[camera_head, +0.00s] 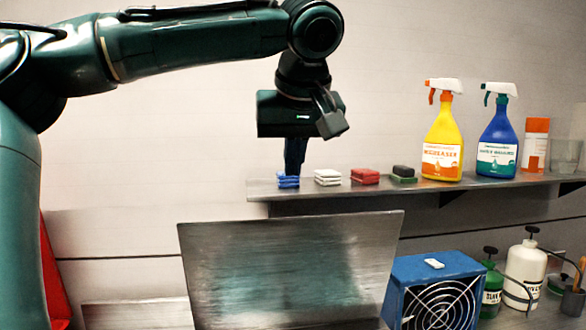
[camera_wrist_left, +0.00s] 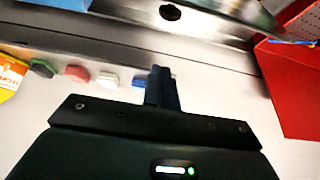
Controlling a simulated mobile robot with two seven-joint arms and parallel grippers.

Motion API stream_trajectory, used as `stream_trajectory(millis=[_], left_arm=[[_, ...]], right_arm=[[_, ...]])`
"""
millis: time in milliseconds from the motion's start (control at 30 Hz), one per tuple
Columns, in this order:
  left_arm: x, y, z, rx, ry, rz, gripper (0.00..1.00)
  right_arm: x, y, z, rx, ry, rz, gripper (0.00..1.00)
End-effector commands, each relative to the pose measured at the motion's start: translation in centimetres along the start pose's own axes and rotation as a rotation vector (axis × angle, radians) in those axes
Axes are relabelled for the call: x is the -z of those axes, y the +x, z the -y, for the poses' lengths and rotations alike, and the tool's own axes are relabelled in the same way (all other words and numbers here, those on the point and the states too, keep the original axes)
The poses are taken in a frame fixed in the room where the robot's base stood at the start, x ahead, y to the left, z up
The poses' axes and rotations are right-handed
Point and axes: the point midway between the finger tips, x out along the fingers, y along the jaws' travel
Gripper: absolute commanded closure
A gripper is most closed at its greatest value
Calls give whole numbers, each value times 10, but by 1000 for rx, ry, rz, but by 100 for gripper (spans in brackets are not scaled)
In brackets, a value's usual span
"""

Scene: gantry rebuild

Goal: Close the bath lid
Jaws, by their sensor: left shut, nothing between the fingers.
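The bath lid (camera_head: 290,265) is a brushed metal panel that stands raised and tilted in the lower middle of the head view. The bath below it is hidden. My left gripper (camera_head: 294,170) points down above and behind the lid's top edge, apart from it as far as I can tell. Its fingers are shut and empty, in front of or close to the blue pads at the shelf's left end. In the left wrist view the shut fingers (camera_wrist_left: 162,82) show dark against the pale wall. My right gripper is not in view.
A wall shelf (camera_head: 480,187) holds blue pads (camera_head: 288,181), white, red and green pads, a yellow spray bottle (camera_head: 442,135) and a blue one (camera_head: 497,135). A blue fan box (camera_head: 435,285) stands right of the lid. A red box (camera_wrist_left: 290,85) shows in the wrist view.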

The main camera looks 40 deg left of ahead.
Motion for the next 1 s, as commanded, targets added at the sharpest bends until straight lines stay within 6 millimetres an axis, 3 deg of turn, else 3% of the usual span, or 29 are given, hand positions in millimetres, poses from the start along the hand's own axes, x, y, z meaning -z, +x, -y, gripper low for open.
stream_trajectory(millis=[367,633,1000], left_arm=[[0,80,0,2,0,5,100],[-32,68,0,-1,2,-1,100],[-38,66,0,-1,-1,0,100]], right_arm=[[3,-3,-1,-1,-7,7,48],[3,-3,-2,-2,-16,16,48],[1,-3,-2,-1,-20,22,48]])
